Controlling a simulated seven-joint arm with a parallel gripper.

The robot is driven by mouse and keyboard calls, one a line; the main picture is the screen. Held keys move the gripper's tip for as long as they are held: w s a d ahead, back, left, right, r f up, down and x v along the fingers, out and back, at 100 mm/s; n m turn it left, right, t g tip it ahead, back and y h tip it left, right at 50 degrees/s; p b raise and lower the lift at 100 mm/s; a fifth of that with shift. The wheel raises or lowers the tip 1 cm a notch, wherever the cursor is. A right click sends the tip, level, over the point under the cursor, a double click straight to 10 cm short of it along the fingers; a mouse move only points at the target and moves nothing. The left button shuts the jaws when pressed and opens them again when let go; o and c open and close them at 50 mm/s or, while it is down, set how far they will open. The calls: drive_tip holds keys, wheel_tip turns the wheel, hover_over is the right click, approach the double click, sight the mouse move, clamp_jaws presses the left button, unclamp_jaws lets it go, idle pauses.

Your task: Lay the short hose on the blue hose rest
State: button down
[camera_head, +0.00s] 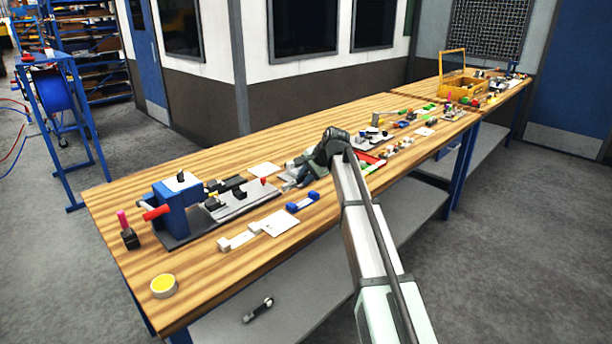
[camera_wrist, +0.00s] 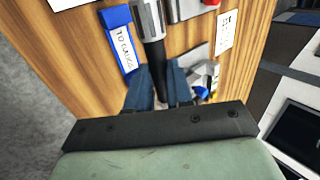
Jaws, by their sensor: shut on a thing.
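My gripper (camera_wrist: 160,82) is shut on a dark, straight piece with a pale grey, slotted end fitting, which looks like the short hose (camera_wrist: 150,22). It points up and away from the fingers in the wrist view, and its lower part is hidden between them. The blue hose rest (camera_wrist: 121,40) lies on the bench just left of the held piece, with a white printed label along it. In the head view the blue hose rest (camera_head: 303,202) sits near the front edge. My gripper (camera_head: 299,171) is behind and slightly left of it, apart from it.
A white rest (camera_head: 238,240) and a pale card (camera_head: 281,221) lie left of the blue rest. A grey fixture with a blue block (camera_head: 176,208) stands further left, and another card (camera_head: 264,170) behind. Small parts and a red tray (camera_head: 370,163) are to the right.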

drive_tip(key=shift+f, duration=2.5)
drive_tip(key=shift+f, duration=0.7)
drive_tip(key=c, duration=0.9)
unclamp_jaws()
drive_tip(key=shift+c, duration=0.2)
drive_tip(key=shift+r, duration=3.5)
